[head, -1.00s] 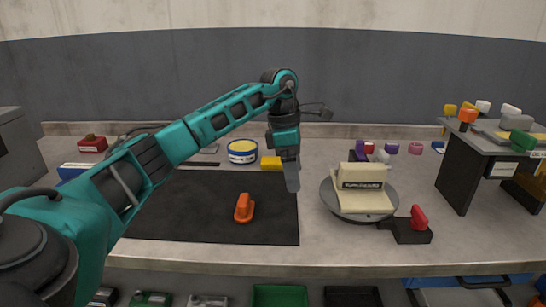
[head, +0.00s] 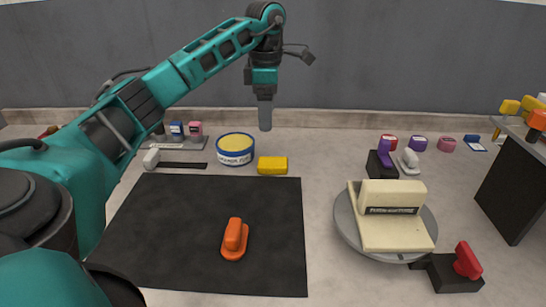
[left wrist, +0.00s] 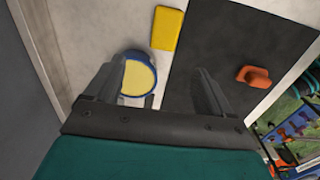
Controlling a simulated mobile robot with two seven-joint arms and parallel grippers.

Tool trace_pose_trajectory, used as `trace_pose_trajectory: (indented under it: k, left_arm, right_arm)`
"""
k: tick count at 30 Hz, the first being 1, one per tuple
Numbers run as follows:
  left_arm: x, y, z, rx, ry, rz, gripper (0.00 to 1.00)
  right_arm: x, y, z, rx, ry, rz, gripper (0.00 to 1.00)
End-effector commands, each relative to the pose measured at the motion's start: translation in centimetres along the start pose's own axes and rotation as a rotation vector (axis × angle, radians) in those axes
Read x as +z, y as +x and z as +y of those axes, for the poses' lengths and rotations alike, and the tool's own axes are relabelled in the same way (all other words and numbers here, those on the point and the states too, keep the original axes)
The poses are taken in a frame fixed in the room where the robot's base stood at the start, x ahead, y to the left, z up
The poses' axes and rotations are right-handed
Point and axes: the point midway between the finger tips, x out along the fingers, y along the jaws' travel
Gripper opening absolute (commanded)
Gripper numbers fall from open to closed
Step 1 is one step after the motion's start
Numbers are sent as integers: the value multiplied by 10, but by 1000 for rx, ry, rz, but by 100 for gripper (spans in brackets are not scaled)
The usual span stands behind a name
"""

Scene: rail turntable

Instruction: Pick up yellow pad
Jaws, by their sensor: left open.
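The yellow pad (head: 272,165) is a small flat yellow block on the bench, just past the far edge of the black mat and right of a round blue-rimmed tin. It also shows in the left wrist view (left wrist: 167,28), beyond my fingers near the top. My left gripper (head: 265,126) hangs pointing down, above and behind the pad in the head view, apart from it. In the left wrist view its two fingers (left wrist: 157,83) are spread with nothing held between them. My right gripper is out of view.
The blue-rimmed tin (head: 236,149) stands close left of the pad. An orange-handled tool (head: 235,240) lies on the black mat (head: 170,230). A round turntable (head: 348,225) carries a cream block at right. A black block with a red handle (head: 455,270) is beside it.

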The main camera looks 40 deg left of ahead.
Motion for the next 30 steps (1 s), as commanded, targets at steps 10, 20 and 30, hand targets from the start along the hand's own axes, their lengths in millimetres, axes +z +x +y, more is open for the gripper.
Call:
trace_pose_trajectory:
  k: [10, 20, 30]
  left_arm:
    - [-1, 50, -1, -2, -1, 4, 83]
    - [0, 82, -2, 0, 0, 2, 83]
    - [1, 126, -8, 0, -1, 2, 83]
  right_arm:
    - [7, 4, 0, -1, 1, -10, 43]
    - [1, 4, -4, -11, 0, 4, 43]
    - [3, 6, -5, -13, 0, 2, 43]
